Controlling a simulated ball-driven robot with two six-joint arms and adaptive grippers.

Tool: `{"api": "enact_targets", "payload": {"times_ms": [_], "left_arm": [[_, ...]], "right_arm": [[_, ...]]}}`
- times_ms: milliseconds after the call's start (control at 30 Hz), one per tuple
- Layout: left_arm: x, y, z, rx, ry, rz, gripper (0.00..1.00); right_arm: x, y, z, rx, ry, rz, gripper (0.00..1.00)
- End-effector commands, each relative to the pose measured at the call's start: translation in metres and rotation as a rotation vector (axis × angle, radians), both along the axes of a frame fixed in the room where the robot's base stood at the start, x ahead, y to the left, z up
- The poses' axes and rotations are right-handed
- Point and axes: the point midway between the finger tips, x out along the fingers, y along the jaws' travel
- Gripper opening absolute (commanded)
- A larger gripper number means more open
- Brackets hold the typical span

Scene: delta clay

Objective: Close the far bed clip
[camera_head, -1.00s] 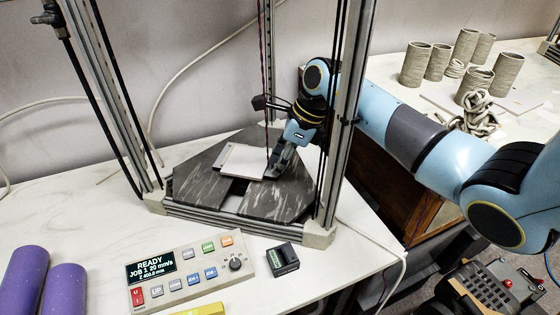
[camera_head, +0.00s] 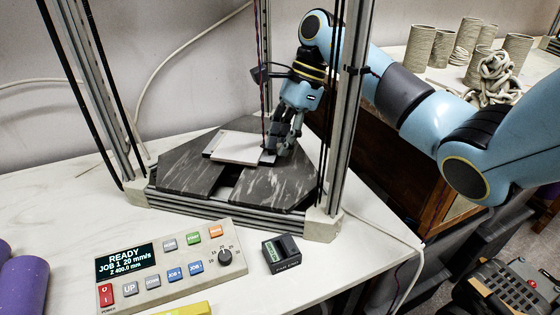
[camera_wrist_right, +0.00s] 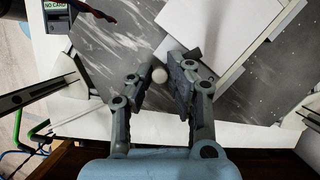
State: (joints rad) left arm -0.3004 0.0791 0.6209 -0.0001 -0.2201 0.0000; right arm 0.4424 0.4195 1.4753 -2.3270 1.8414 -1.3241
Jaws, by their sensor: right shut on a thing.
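A pale square build plate (camera_head: 238,147) lies on the dark slatted bed (camera_head: 190,166) inside the printer frame; its corner also shows in the wrist view (camera_wrist_right: 222,30). My right gripper (camera_head: 273,146) reaches down at the plate's right edge, beside a small dark clip part (camera_head: 267,159). My left gripper is out of view.
Printer posts (camera_head: 345,120) stand close to my right arm. A control panel (camera_head: 165,268) reading READY and a small dark box (camera_head: 281,254) sit in front. Purple rolls (camera_head: 22,285) lie at left. Clay cups (camera_head: 420,45) and a coiled clay piece (camera_head: 495,80) stand at right.

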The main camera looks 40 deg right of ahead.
Motion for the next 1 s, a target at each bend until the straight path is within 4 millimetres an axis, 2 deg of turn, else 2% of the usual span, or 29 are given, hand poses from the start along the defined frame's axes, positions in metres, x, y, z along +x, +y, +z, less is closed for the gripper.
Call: {"api": "enact_targets", "payload": {"times_ms": [33, 200, 600, 1000], "left_arm": [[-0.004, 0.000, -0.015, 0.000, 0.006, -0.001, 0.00], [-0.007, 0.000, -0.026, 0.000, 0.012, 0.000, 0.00], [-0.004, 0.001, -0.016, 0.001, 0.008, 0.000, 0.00], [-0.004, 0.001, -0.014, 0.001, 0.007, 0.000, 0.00]], "right_arm": [[0.001, -0.002, -0.008, -0.002, 0.001, 0.038, 0.00], [0.003, -0.004, -0.003, 0.001, 0.002, 0.176, 0.00], [0.006, -0.008, 0.002, -0.001, 0.001, 0.377, 0.00], [0.007, -0.009, 0.001, -0.002, 0.000, 0.417, 0.00]]}}
